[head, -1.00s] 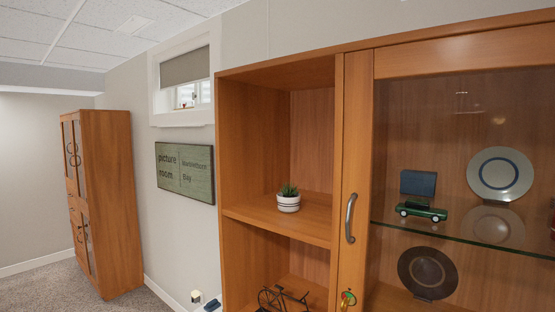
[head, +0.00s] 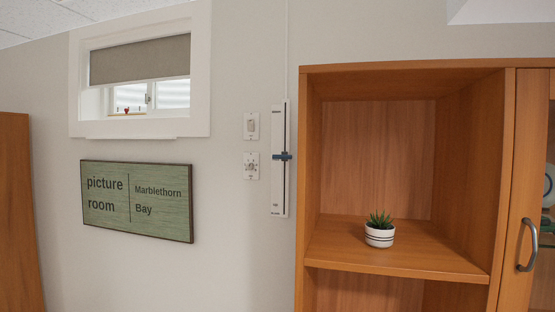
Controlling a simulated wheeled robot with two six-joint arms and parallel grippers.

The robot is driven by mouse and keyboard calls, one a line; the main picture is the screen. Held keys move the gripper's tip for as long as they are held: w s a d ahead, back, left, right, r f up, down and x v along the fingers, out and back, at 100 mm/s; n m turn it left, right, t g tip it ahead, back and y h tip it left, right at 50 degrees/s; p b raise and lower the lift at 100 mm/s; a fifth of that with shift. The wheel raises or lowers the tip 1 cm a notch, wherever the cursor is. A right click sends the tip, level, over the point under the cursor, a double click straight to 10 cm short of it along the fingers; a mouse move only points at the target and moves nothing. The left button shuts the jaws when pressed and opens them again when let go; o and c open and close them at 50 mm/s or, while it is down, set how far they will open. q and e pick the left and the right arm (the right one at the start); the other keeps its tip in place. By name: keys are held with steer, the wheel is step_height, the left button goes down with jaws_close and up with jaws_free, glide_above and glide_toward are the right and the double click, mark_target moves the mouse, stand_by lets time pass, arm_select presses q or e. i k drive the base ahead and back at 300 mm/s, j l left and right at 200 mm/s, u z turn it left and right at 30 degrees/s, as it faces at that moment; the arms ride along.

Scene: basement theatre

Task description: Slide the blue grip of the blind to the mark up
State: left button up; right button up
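The blue grip (head: 283,156) sits about midway along a narrow white upright track (head: 279,195) with a dark slot, on the wall left of the wooden shelf unit. Small dark lettering shows at the track's top and bottom, too small to read surely. A cord runs up the wall above the track. The grey blind (head: 141,60) covers roughly the upper half of the small white-framed window. Neither of my grippers shows in the head view.
The wooden shelf unit (head: 308,170) stands right beside the track and holds a potted plant (head: 380,231). A switch (head: 251,126) and a dial plate (head: 251,166) are left of the track. A green sign (head: 137,201) hangs below the window.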

mark_target(283, 157)
steer(key=i+j, duration=1.25)
steer(key=j, duration=0.15)
